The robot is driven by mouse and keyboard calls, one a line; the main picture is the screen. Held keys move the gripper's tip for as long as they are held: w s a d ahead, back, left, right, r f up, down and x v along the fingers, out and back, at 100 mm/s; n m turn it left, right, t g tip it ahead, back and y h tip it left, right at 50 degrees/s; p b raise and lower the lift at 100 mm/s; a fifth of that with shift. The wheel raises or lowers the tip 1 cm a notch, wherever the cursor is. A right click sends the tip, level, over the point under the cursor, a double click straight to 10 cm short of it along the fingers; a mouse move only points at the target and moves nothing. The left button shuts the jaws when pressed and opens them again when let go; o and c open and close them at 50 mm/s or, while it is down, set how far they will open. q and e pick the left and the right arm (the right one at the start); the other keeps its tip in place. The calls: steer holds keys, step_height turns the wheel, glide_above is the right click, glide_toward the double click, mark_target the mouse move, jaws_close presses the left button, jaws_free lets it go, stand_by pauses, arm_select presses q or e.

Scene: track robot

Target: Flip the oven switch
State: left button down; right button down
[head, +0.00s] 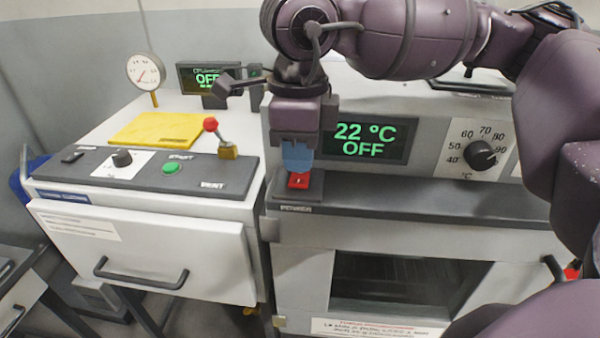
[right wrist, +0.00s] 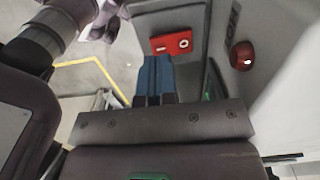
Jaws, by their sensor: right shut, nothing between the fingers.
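The red oven switch (head: 299,181) sits on a dark panel marked POWER at the oven's left end. It also shows in the right wrist view (right wrist: 171,43), with a white O mark; I cannot tell which side is pressed. The oven display (head: 364,141) reads 22 °C and OFF. My right gripper (head: 298,167) is shut and empty, its blue fingers pointing down just above the switch. The fingers also show in the right wrist view (right wrist: 153,60), close to the switch; contact cannot be made out. My left gripper is not in view.
Right of the display is a temperature knob (head: 480,154). The oven door (head: 405,285) below is closed. Left stands a white machine (head: 145,235) with a green START button (head: 172,168) and a red-balled lever (head: 211,125) near my gripper. A round gauge (head: 145,70) stands behind.

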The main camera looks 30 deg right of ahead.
mark_target(299, 181)
steer(key=shift+f, duration=0.35)
stand_by(0.7)
steer(key=shift+f+b, duration=0.6)
steer(key=shift+b, duration=0.1)
stand_by(0.3)
steer(key=shift+f, duration=0.35)
steer(key=shift+r, duration=0.2)
steer(key=shift+r+p, duration=0.75)
steer(key=shift+r, duration=1.1)
steer(key=shift+r+p, duration=0.7)
steer(key=shift+r, duration=0.8)
